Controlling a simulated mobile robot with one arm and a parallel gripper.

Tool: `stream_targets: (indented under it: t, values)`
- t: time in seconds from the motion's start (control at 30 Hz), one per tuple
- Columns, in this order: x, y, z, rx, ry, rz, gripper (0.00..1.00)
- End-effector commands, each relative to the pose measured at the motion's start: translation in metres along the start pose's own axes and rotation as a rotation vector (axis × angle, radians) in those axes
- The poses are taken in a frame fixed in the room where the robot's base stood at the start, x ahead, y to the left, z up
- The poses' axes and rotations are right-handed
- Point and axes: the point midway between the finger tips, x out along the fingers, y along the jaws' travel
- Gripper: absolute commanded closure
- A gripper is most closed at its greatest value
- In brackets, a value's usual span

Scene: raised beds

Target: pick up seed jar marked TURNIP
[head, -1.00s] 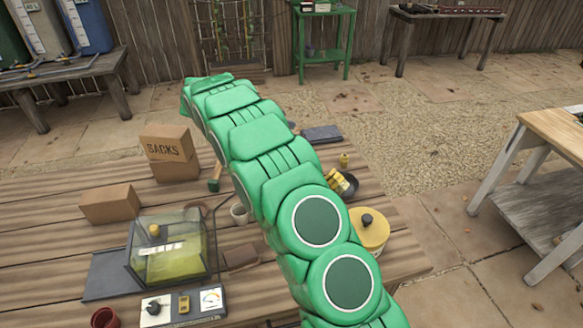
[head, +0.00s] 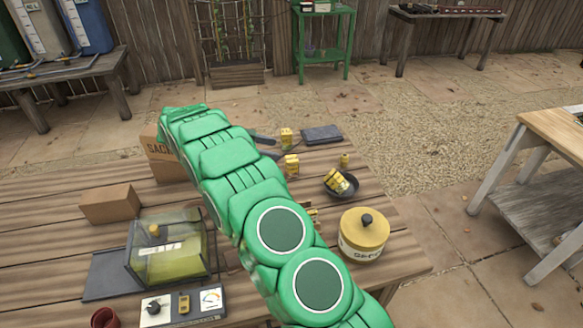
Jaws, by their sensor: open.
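I cannot make out a jar marked TURNIP; no label on the small yellow items is readable. Small yellow items stand on the slatted table: one far back (head: 287,137), one nearer (head: 291,165), and a small one at the right (head: 345,160). More yellow pieces lie in a dark bowl (head: 341,184). A cream pot with a yellow lid and black knob (head: 363,237) has lettering too small to read. My green arm crosses the table toward the upper left.
A clear-sided case (head: 172,245) stands at the left beside a panel with knob and dial (head: 183,305). Cardboard boxes (head: 110,204) sit behind, one partly covered by my arm. A dark flat slab (head: 322,134) lies at the table's back edge.

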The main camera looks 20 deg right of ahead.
Motion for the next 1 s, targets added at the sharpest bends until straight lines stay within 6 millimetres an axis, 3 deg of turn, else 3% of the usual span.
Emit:
stream_targets:
  t: [0.2, 0.3, 0.77, 1.0]
  values:
    - [0.013, 0.001, 0.031, -0.003, 0.002, 0.002, 0.27]
    - [0.017, 0.001, 0.037, -0.003, 0.002, 0.001, 0.27]
    - [0.049, 0.0, 0.037, -0.002, 0.0, 0.001, 0.27]
    - [0.078, -0.001, 0.034, -0.002, 0.001, 0.003, 0.27]
